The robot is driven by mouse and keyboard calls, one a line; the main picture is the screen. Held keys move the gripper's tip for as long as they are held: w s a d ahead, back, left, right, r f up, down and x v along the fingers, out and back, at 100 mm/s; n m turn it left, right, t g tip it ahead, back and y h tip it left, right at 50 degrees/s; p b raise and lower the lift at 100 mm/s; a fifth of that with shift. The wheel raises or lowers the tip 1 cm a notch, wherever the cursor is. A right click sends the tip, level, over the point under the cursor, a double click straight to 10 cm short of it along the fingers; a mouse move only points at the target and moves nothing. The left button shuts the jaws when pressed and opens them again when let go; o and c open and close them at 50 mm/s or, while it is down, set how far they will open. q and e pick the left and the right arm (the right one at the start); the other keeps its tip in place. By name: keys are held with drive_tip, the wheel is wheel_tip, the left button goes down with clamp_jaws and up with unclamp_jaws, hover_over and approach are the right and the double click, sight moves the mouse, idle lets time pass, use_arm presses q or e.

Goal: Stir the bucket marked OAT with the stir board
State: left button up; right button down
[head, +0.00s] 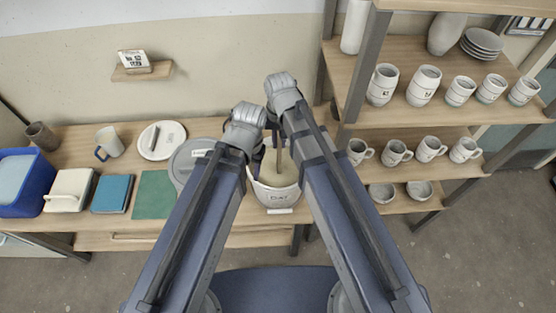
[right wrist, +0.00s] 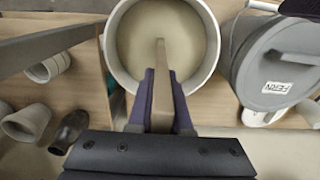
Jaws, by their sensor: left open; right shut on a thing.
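The bucket marked OAT (head: 279,197) stands at the right end of the bench, open at the top, with cream glaze inside. The right wrist view looks down into this bucket (right wrist: 113,65). My right gripper (right wrist: 163,88) is shut on the brown stir board (right wrist: 161,62) above the bucket. The board (head: 279,158) points down into the bucket, its lower end appearing to meet the glaze. My left gripper (head: 260,158) is open and empty at the bucket's left rim, partly hidden by its own arm; I cannot tell whether it touches the rim.
A grey lidded bucket marked FERN (right wrist: 280,70) stands close beside OAT. Left along the bench are a green mat (head: 154,195), a blue book (head: 112,194), a plate (head: 162,140), a mug (head: 109,141) and a blue bin (head: 30,190). Shelves with mugs (head: 424,86) rise at right.

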drive_tip(key=shift+w+a, duration=0.1)
drive_tip(key=shift+a, duration=0.05)
wheel_tip(320, 180, up, 16)
drive_tip(key=p, duration=1.5)
drive_tip(key=shift+f+p, duration=0.15)
drive_tip(key=shift+p, duration=0.2)
wheel_tip(320, 180, up, 5)
drive_tip(key=p, duration=0.5)
idle(0.3)
drive_tip(key=shift+f, duration=0.1)
idle(0.3)
